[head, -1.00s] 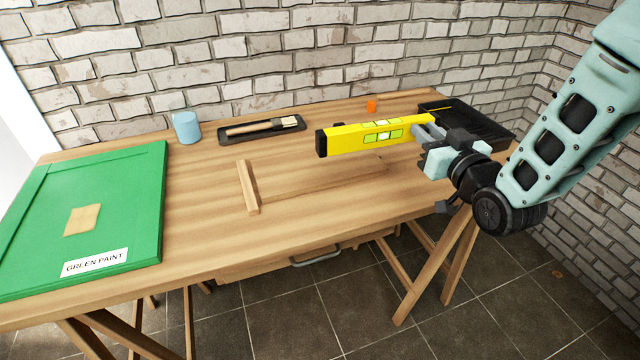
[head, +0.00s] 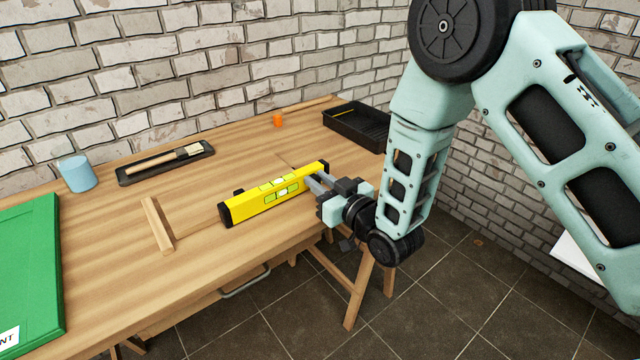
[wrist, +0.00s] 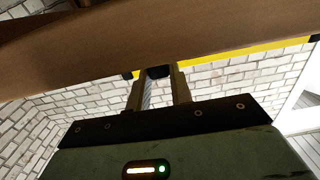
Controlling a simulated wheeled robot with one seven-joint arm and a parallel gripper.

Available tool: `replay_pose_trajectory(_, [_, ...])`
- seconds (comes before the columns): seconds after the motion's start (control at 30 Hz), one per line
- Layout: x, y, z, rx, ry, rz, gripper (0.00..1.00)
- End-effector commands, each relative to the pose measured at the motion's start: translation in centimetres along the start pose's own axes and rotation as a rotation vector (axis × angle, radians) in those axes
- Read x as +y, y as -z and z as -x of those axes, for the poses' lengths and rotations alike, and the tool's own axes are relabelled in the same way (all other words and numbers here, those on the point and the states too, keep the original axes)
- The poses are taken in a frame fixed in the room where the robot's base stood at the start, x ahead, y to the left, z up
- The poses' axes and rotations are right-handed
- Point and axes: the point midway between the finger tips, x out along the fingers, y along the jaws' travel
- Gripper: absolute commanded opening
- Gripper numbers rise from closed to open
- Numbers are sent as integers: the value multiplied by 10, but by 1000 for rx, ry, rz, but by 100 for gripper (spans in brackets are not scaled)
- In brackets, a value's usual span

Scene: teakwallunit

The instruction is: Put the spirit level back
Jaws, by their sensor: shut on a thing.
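The spirit level (head: 262,202) is a long yellow bar with black ends and green vials. My gripper (head: 316,183) is shut on it right of its middle, coming from the front right. In the head view the level lies across the front right part of the workbench (head: 120,265), slanting up to the right. I cannot tell whether it touches the top. In the wrist view my gripper's fingers (wrist: 158,88) reach up to a brown wooden band, and only a yellow strip of the level (wrist: 245,59) shows beyond it.
A wooden batten (head: 158,226) lies left of the level. Behind are a black tray with a brush (head: 130,178), a blue cup (head: 77,174), an orange object (head: 278,121) and a black paint tray (head: 350,133). A green panel (head: 30,270) lies at left. A brick wall closes the back.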

Motion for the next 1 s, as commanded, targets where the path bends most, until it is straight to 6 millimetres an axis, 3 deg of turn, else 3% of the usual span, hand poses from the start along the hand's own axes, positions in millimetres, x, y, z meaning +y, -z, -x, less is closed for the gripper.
replay_pose_trajectory(0.4, [0, -8, 0, 2, 0, 0, 0])
replay_pose_trajectory(0.43, [0, -7, 0, 1, -1, 0, 27])
replay_pose_trajectory(0.5, [0, -6, 0, 1, 0, 0, 43])
replay_pose_trajectory(0.87, [0, -2, 0, 1, 0, 0, 43])
replay_pose_trajectory(1.0, [1, -5, 20, -2, -2, -1, 43])
